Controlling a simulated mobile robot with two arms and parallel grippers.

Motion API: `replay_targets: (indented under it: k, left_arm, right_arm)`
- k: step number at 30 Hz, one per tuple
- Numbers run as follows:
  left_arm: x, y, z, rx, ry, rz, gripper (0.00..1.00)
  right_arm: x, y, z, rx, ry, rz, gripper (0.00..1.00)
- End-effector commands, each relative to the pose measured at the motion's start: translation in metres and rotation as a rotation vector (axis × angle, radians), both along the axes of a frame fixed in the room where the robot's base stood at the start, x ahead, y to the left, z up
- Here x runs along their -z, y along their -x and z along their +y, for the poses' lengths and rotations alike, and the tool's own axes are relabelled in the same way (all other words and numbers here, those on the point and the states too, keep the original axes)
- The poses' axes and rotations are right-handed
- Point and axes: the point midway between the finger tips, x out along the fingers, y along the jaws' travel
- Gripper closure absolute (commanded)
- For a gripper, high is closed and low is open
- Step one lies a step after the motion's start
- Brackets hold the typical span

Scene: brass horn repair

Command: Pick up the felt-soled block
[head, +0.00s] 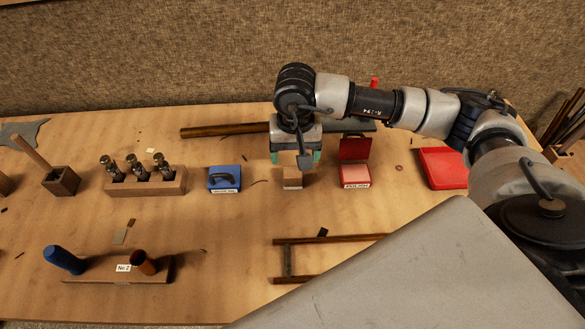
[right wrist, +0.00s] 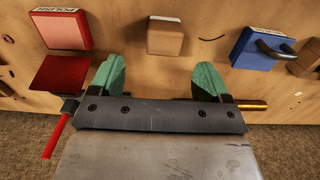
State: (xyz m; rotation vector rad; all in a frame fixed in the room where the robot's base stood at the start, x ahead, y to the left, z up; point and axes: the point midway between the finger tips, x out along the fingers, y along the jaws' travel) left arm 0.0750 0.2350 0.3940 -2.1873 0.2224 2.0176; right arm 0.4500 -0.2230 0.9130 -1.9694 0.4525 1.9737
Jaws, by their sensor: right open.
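A small plain wooden block (head: 292,178), which fits the felt-soled block, sits on the workbench right below my right gripper (head: 296,157). In the right wrist view the block (right wrist: 165,38) lies just beyond the gap between the green fingertips (right wrist: 160,72), apart from both. A pale label strip shows along its edge; no felt sole can be made out. My right gripper is open and empty, pointing down above the block. My left gripper is not in view.
A blue block with a dark handle (head: 224,178) stands left of the wooden block. An open red box (head: 355,172) stands to its right, with a red tray (head: 443,168) beyond.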

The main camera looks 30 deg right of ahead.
Motion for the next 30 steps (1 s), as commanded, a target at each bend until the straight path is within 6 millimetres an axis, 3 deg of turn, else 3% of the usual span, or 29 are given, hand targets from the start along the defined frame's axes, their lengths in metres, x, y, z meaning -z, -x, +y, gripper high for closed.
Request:
replay_targets:
  k: [3, 11, 18, 27, 30]
  left_arm:
    - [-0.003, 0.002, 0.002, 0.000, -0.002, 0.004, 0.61]
    - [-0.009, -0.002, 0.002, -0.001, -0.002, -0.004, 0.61]
    - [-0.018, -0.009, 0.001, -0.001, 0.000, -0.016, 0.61]
    - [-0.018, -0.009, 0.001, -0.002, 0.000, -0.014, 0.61]
    - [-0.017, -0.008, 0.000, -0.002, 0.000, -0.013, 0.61]
  right_arm:
    - [0.017, 0.000, 0.001, -0.001, -0.001, 0.002, 0.22]
    - [0.038, 0.001, 0.003, 0.000, 0.000, 0.003, 0.22]
    - [0.073, 0.000, 0.005, 0.000, -0.001, 0.002, 0.22]
    - [0.081, 0.000, 0.006, -0.001, 0.000, -0.001, 0.22]
    - [0.080, 0.000, 0.006, -0.001, 0.000, -0.001, 0.35]
